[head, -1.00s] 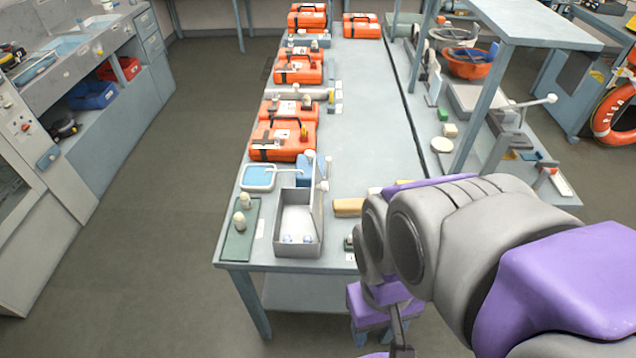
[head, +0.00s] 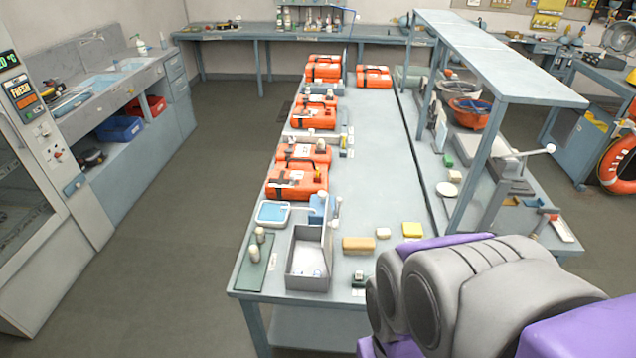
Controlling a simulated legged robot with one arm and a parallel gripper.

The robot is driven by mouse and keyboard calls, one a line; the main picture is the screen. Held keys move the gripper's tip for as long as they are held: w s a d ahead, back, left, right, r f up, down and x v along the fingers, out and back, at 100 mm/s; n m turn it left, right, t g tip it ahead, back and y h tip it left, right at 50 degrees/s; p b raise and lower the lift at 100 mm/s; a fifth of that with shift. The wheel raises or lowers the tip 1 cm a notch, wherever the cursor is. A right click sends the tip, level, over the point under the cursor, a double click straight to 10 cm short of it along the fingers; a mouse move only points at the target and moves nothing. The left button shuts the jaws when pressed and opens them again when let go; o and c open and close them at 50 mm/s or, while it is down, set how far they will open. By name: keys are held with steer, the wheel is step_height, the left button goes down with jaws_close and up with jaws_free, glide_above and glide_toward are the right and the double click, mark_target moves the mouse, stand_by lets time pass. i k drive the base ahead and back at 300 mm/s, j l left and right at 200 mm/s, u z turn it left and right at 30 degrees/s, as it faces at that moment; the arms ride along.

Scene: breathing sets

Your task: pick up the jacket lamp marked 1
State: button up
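Two small pale lamp-like objects stand on a green mat at the near left corner of the long table: one farther back (head: 260,235) and one nearer (head: 254,254). The green mat (head: 246,274) lies left of an open grey bin (head: 308,284). Small clear or whitish items (head: 316,273) lie on the bin's floor. A small dark item with a pale top (head: 359,277) stands right of the bin. No number 1 is readable on any of these. My grey and purple arm fills the lower right; my gripper is not in view.
Several orange cases (head: 297,182) line the table's left side. A blue-lined tray (head: 272,213) sits behind the mat. Tan (head: 358,244) and yellow (head: 412,229) blocks lie right of the bin. A raised shelf (head: 490,60) stands at right. The floor (head: 150,240) left of the table is clear.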

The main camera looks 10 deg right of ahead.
mark_target(321, 145)
steer(key=i+j+u, duration=0.25)
steer(key=j, duration=0.15)
steer(key=j+u, duration=0.3)
steer(key=j, duration=0.15)
steer(key=i+j+u, duration=0.65)
steer(key=i+j, duration=0.3)
steer(key=i+j+u, duration=0.1)
steer(key=i+j, duration=0.2)
steer(key=i, duration=0.3)
steer(key=i+l+z, duration=0.15)
steer(key=i+z, duration=0.25)
steer(key=i+l+z, duration=0.1)
steer(key=i+z, duration=0.5)
steer(key=z, duration=0.15)
steer(key=i+j+z, duration=0.15)
steer(key=i+z, duration=0.25)
steer(key=i+l+z, duration=0.1)
steer(key=i+z, duration=0.8)
steer(key=i+j+z, duration=0.2)
steer(key=z, duration=0.25)
steer(key=i+z, duration=0.2)
steer(key=z, duration=0.2)
steer(key=i+z, duration=0.2)
steer(key=z, duration=0.15)
steer(key=i+z, duration=0.2)
steer(key=z, duration=0.2)
